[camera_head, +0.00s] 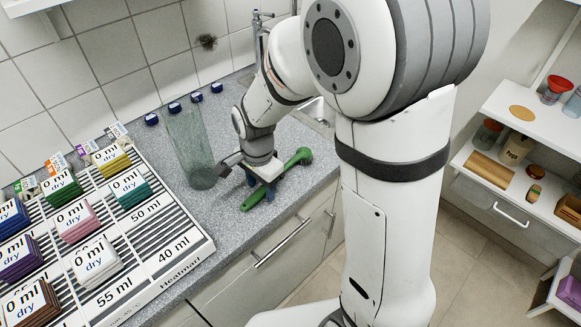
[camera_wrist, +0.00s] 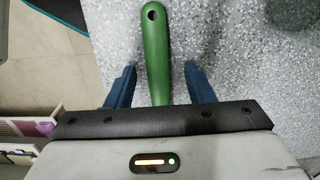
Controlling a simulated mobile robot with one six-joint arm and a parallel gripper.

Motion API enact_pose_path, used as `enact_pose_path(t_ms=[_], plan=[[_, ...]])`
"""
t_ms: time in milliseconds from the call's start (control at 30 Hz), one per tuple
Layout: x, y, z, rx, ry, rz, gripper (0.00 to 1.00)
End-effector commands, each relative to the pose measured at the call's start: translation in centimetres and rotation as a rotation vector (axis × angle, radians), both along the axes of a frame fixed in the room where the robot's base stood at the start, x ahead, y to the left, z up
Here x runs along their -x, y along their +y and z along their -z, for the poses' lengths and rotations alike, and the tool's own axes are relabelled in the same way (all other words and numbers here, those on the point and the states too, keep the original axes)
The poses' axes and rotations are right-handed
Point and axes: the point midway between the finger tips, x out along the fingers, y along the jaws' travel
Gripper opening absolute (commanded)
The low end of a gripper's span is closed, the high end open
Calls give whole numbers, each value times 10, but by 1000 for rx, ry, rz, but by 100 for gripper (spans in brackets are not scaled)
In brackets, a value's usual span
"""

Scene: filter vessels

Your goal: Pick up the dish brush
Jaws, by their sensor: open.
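The green dish brush (camera_head: 276,180) lies on the grey speckled counter near its front edge, slanting from lower left to upper right. Its handle (camera_wrist: 156,45) also shows in the wrist view, with a hole at the end, running between my two blue fingers. My gripper (camera_head: 257,178) is over the brush, pointing down, with its jaws open. In the wrist view my gripper (camera_wrist: 160,88) has one finger on each side of the handle, with a gap on both sides. The brush head is hidden in the wrist view.
A tall clear glass vessel (camera_head: 192,150) stands on the counter just left of my gripper. Several blue-capped items (camera_head: 174,107) line the wall. Shelves (camera_head: 540,130) stand at the right.

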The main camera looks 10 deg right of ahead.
Motion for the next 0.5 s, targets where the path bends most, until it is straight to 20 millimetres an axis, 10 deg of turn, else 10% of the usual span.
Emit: enact_pose_path(t_ms=[267, 500], plan=[[0, 0, 4, 0, 0, -1, 48], [0, 1, 4, 0, 0, -2, 29]])
